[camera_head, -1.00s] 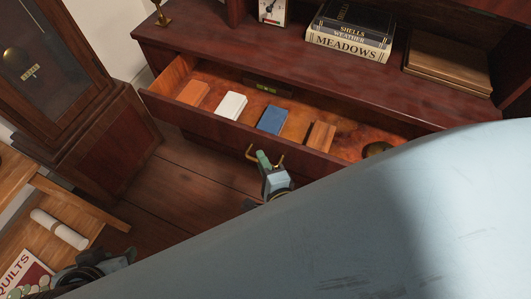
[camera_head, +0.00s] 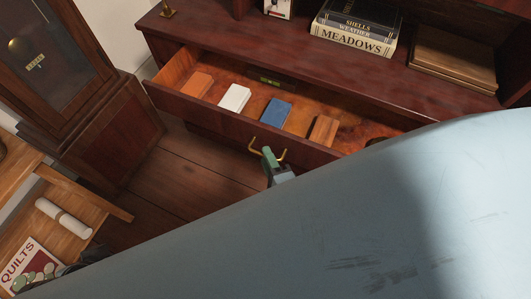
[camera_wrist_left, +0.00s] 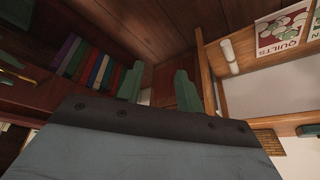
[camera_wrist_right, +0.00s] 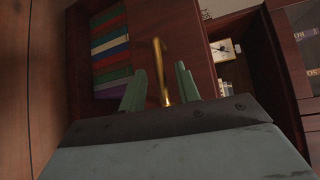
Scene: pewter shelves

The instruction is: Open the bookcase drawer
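The bookcase drawer (camera_head: 218,118) is dark red wood and stands pulled out, its orange-brown inside showing. It holds an orange block, a white block, a blue block and a brown block. Its brass handle (camera_head: 253,150) is on the front; it also shows in the right wrist view (camera_wrist_right: 160,62). My right gripper (camera_wrist_right: 160,82) is at the handle, open, with the bar between its fingers and a gap on each side. In the head view my pale arm hides much of it. My left gripper (camera_wrist_left: 157,80) is open and empty, mostly hidden in the head view.
Books (camera_head: 352,38) and a wooden box (camera_head: 452,65) lie on the bookcase top (camera_head: 225,45). A tall clock case (camera_head: 115,135) stands left. A light wooden bench (camera_head: 85,192) with a paper roll and a QUILTS booklet is lower left. Floor between is clear.

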